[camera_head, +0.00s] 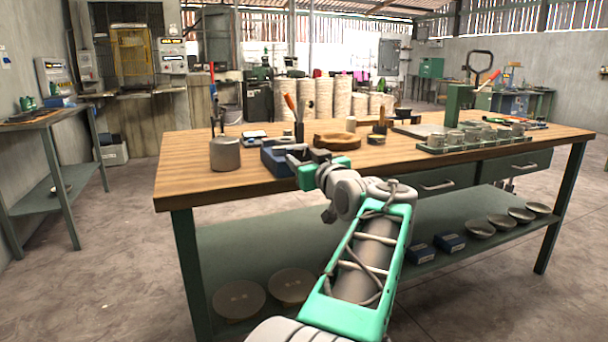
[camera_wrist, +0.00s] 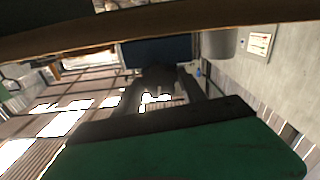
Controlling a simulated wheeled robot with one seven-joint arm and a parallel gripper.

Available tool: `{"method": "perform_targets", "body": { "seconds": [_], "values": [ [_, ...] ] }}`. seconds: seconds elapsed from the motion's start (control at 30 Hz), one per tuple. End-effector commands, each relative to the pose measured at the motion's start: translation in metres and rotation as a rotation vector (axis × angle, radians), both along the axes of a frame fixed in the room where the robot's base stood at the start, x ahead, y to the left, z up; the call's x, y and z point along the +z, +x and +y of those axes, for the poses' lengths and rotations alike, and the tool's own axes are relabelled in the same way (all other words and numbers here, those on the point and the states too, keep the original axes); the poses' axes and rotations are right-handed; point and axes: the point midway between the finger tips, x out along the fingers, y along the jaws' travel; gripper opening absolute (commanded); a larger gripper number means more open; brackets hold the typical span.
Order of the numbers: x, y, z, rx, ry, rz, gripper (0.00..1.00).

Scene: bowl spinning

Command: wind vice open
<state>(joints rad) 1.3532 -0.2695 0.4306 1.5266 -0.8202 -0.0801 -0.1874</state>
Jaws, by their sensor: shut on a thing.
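The blue vice (camera_head: 272,163) sits at the front edge of the wooden workbench, left of its middle. It also shows as a dark blue block in the wrist view (camera_wrist: 160,52). My gripper (camera_head: 297,160) is at the vice's front right side, with my arm reaching up from below. In the wrist view, my gripper's two dark fingers (camera_wrist: 160,84) are shut on a dark rounded part at the vice's front, seemingly its handle. My gripper hides most of the handle, and I cannot tell how wide the vice jaws stand.
The workbench (camera_head: 190,178) also bears a grey pot (camera_head: 225,153) with tools, a wooden ring (camera_head: 335,141) and a green rack of metal cups (camera_head: 472,143). Its lower shelf (camera_head: 225,255) holds bowls and blue boxes. The floor at left is clear.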

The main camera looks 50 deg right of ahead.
Motion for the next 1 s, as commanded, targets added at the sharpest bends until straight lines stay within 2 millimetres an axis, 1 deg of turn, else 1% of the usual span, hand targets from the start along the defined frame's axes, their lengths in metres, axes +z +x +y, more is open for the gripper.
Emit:
{"method": "perform_targets", "body": {
  "seconds": [0.03, 0.2, 0.4, 0.93, 0.97, 1.0],
  "values": [
    [-0.0061, 0.0007, 0.0005, 0.003, -0.027, 0.017, 0.08],
    [-0.0045, 0.0008, 0.0006, 0.003, -0.111, 0.068, 0.08],
    [-0.0031, 0.0010, 0.0005, 0.003, -0.170, 0.104, 0.08],
    [-0.0009, 0.0010, 0.0007, 0.003, -0.196, 0.119, 0.08],
    [-0.0009, 0.0010, 0.0007, 0.003, -0.196, 0.119, 0.49],
    [-0.0009, 0.0010, 0.0007, 0.003, -0.195, 0.119, 0.52]
  ]
}}
